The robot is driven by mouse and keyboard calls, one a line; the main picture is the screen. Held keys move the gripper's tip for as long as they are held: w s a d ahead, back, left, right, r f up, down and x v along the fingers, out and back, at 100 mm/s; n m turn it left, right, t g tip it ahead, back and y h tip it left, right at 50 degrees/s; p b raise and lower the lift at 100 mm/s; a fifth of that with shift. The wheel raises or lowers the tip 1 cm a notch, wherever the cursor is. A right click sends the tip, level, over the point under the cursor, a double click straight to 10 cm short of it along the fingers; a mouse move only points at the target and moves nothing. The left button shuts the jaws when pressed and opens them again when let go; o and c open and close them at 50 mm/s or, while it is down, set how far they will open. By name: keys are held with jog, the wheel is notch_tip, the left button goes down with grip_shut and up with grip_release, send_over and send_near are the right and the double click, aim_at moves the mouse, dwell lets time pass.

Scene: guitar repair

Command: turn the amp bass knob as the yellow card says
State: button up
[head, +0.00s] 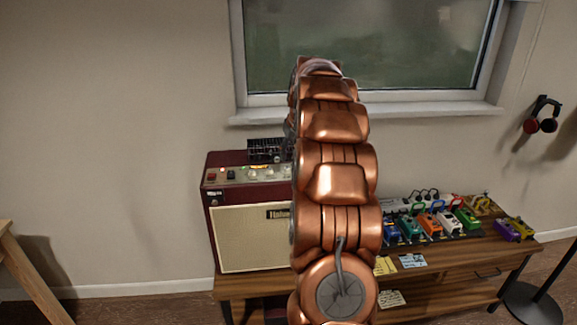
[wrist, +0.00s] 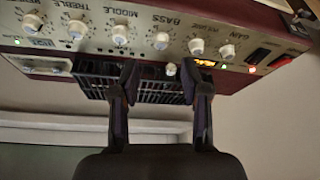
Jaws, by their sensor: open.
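The dark red amp (head: 228,225) with a cream grille stands on the left of the wooden bench. The wrist view shows its knob panel upside down. The white bass knob (wrist: 160,40) is beside the printed word BASS, between the middle knob (wrist: 119,33) and the volume knob (wrist: 197,46). My gripper (wrist: 159,82) is open and empty, its fingertips apart from the bass knob in the picture, nearer the panel's edge. In the head view my arm hides the gripper and part of the amp. A yellow card (head: 385,266) lies on the bench; its writing is too small to read.
A black grille-like object (wrist: 145,88) is behind the fingers. A lit orange display (wrist: 204,62) and a red switch (wrist: 281,61) are on the panel. Several pedals (head: 449,222), a blue card (head: 412,261) and a white card (head: 391,298) are right of my arm.

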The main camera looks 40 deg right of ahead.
aim_at(288, 168)
jog(key=shift+p+x, duration=0.95)
jog(key=shift+x, duration=2.55)
jog(key=shift+a, duration=0.1)
grip_shut()
